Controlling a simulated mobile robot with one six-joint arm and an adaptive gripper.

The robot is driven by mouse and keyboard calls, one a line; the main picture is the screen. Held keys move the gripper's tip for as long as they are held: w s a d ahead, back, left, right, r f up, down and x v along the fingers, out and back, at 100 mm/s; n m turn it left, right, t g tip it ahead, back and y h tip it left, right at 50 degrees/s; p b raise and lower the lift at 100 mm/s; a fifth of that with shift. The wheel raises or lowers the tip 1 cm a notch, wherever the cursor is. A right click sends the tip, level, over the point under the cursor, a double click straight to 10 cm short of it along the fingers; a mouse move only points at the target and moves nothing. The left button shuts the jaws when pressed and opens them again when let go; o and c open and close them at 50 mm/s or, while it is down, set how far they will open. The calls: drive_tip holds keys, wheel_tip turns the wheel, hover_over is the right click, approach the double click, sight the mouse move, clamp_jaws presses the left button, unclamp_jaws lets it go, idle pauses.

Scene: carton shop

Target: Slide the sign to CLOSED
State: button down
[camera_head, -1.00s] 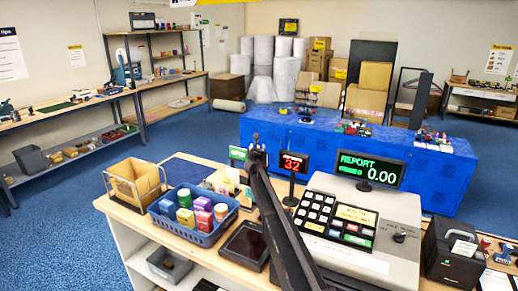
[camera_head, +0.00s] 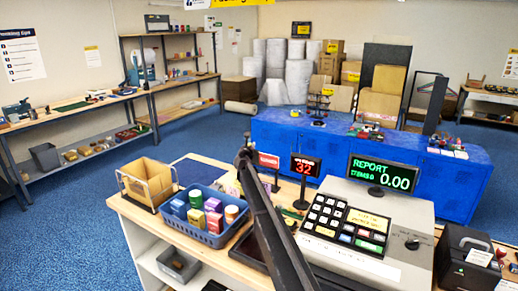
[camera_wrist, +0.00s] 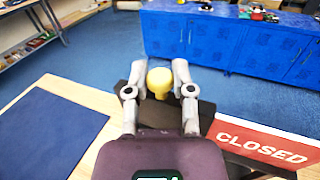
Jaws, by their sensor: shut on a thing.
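The sign (camera_head: 268,160) is on the counter, just right of my gripper (camera_head: 243,158) in the head view. Its visible panel is red with white lettering. In the wrist view the red panel (camera_wrist: 262,143) reads CLOSED, at the lower right. A yellow knob (camera_wrist: 160,84) sits between the two fingers of my gripper (camera_wrist: 160,70), which is shut on it. A dark bar lies behind and below the knob. My arm hides part of the counter in the head view.
A blue basket of small boxes (camera_head: 182,222) and a cardboard-filled holder (camera_head: 122,192) stand left of my arm. A red 32 display (camera_head: 305,166) and the cash register (camera_head: 345,262) stand right. A blue mat (camera_wrist: 42,135) lies left in the wrist view.

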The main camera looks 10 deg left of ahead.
drive_tip(key=shift+w+a, duration=0.15)
drive_tip(key=shift+a, duration=0.05)
drive_tip(key=shift+c, duration=2.4)
unclamp_jaws()
drive_tip(key=shift+s+d, duration=0.1)
drive_tip(key=shift+s, duration=0.45)
drive_tip(key=s, duration=1.1)
drive_tip(key=shift+d, duration=0.2)
